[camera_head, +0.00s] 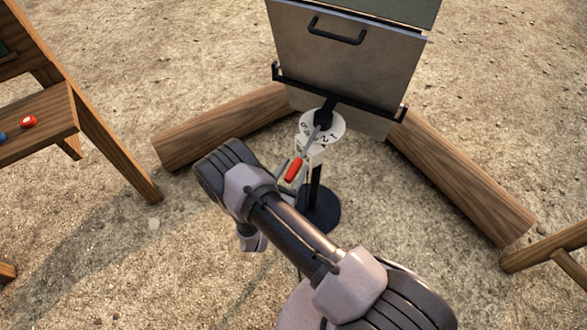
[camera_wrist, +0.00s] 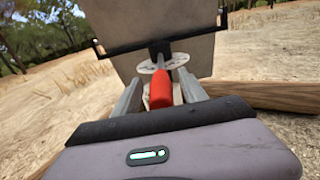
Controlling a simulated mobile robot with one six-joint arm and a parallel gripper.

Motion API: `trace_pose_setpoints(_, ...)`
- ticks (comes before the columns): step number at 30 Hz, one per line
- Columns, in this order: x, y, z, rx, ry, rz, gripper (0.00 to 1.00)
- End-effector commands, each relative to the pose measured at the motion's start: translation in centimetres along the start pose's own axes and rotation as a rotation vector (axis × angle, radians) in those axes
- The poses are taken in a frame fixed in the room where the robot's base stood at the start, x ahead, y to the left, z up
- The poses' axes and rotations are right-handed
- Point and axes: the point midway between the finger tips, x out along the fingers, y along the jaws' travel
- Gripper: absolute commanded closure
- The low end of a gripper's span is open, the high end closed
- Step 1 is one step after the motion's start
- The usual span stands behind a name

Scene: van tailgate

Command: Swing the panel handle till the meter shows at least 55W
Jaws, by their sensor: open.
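The grey panel (camera_head: 345,60) stands tilted on a black stand, with a black bar handle near its upper edge. A lever with a red grip (camera_head: 296,169) slants from the stand's joint towards me. A white dial with dark figures (camera_head: 333,127) sits at that joint; its reading is too small to tell. The red grip (camera_wrist: 160,90) stands between the two grey fingers of my gripper (camera_wrist: 159,78) in the wrist view. The fingers are open, with a gap visible on each side. My arm hides much of the gripper in the head view.
Wooden beams (camera_head: 222,126) and (camera_head: 460,180) lie on the sandy ground either side of the stand's round black base (camera_head: 320,212). A wooden table (camera_head: 40,118) with a red button (camera_head: 28,121) stands at left. Another wooden frame (camera_head: 548,250) is at right.

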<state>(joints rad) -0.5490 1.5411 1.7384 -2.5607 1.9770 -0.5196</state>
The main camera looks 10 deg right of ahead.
Motion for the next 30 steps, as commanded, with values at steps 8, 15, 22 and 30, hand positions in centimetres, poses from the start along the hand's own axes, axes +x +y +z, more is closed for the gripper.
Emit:
trace_pose_setpoints(8,-0.2,0.0,0.0,0.0,0.0,0.001,0.5)
trace_pose_setpoints(15,-5.2,0.2,0.3,-0.002,0.0,0.007,0.5)
trace_pose_setpoints(22,-12.4,0.1,0.2,-0.001,0.0,0.008,0.5)
trace_pose_setpoints(30,-17.1,0.0,0.1,0.0,-0.001,0.001,0.5)
